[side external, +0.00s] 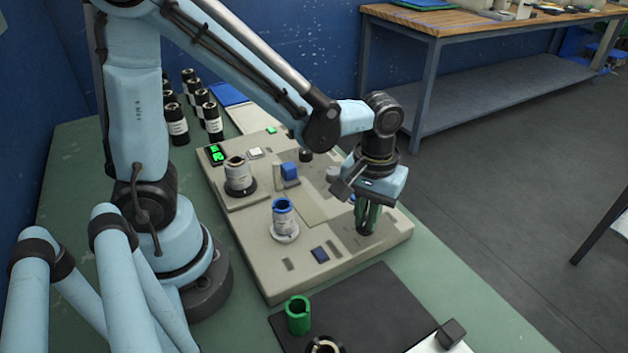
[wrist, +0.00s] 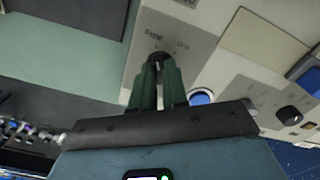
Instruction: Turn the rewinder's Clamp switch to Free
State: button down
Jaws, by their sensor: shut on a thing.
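The Clamp switch is a small dark knob (wrist: 158,57) on a pale panel in the wrist view. Two printed labels stand just beyond it; the left one looks like "Free", and the right one is too blurred to read surely. My gripper (wrist: 157,70) has green fingers that come together around the knob, shut on it. In the side view my gripper (side external: 367,222) points down at the right end of the beige rewinder (side external: 340,262). There the fingers hide the knob. The knob's pointing direction cannot be made out.
Several black bottles (side external: 178,125) stand behind.

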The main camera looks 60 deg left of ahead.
dwell(0.4)
jog(key=c, duration=1.1)
grip_release()
jog(key=shift+c, duration=0.2)
notch_tip(320, 180, up, 12)
jog(key=shift+a, duration=0.1)
jog(key=s+a+f+m+t, duration=0.2)
jog(key=a+m+t, duration=0.4)
jog(key=t, duration=0.1)
jog(key=shift+s+a+f, duration=0.25)
jog(key=shift+s+a, duration=0.05)
jog(key=shift+a, duration=0.1)
